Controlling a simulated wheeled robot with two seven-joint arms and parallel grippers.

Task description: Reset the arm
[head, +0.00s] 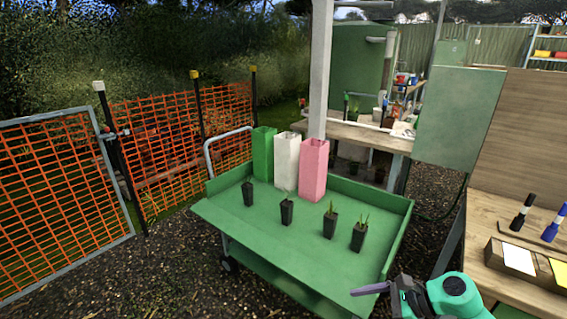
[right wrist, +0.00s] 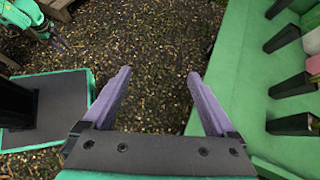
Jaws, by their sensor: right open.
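My right gripper (head: 379,291) is at the bottom right of the head view, beside the cart's near right corner. In the right wrist view (right wrist: 159,76) its two purple fingers are spread wide, with nothing between them but the ground below. Part of its arm (head: 457,290) shows in teal and black. A teal and dark arm end, seemingly my left gripper (right wrist: 57,42), shows small at the top left of the right wrist view; its jaw state is unclear. It is not in the head view.
The green cart (head: 255,215) holds a green bin (head: 263,155), a white bin (head: 287,161), a pink bin (head: 313,172) and several dark seedling pots (head: 330,224). A wooden bench (head: 489,215) with markers stands right. Orange mesh fencing (head: 60,190) stands left.

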